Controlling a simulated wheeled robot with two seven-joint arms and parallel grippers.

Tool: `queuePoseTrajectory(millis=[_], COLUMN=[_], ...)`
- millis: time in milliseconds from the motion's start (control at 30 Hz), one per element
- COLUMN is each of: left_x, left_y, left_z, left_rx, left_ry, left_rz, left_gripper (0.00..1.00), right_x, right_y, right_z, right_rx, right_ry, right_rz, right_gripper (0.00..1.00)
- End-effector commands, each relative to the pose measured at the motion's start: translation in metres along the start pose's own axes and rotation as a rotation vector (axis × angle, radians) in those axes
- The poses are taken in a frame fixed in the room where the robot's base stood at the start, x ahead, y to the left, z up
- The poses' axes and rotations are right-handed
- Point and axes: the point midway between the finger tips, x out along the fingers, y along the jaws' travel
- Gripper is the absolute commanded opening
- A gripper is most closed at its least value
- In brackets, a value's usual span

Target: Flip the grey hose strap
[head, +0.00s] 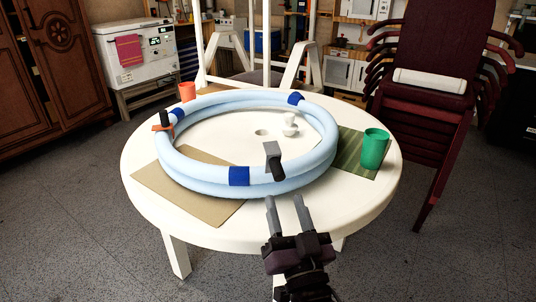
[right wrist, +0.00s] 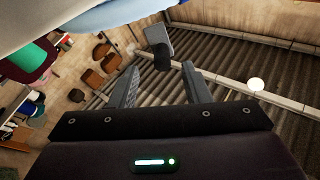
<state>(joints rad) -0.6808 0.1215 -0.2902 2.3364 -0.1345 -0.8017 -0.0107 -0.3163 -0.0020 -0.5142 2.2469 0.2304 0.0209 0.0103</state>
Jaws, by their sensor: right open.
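The grey hose strap (head: 272,150) sits at the near side of a light blue hose coil (head: 210,178), its grey part on the coil's inner side and top. Its black end (head: 278,170) points down over the coil's front. My right gripper (head: 285,198) is open and empty, just in front of and below the strap, apart from it. In the right wrist view the grey strap (right wrist: 158,38) and its black end show just beyond and between the fingertips (right wrist: 160,68). My left gripper is not in view.
The coil lies on a round white table (head: 350,202). An orange strap (head: 162,127) is on the coil's left. A green cup (head: 374,149) stands right on a green mat, an orange cup (head: 187,91) behind. A brown mat (head: 205,205) lies front left. Stacked chairs (head: 436,95) stand right.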

Motion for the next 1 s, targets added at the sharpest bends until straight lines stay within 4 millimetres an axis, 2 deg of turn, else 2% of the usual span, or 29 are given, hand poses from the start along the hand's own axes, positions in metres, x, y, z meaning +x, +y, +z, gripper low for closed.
queuePoseTrajectory(millis=[167,400,600,967,1000], left_x=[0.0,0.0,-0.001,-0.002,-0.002], left_y=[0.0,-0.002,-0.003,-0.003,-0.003], left_z=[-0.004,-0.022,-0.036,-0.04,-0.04], left_rx=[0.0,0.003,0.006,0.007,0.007], left_ry=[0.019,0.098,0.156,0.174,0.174], left_rz=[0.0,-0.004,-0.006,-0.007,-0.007], left_gripper=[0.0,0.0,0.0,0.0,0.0], right_x=[0.013,0.051,0.073,0.079,0.079], right_y=[-0.001,-0.001,-0.001,0.0,0.0], right_z=[-0.005,-0.005,-0.004,-0.004,-0.004], right_rx=[0.003,0.003,0.003,0.002,0.002], right_ry=[0.022,0.021,0.018,0.014,0.014], right_rz=[0.003,0.001,0.002,0.002,0.002], right_gripper=[0.43,0.43,0.43,0.43,0.39])
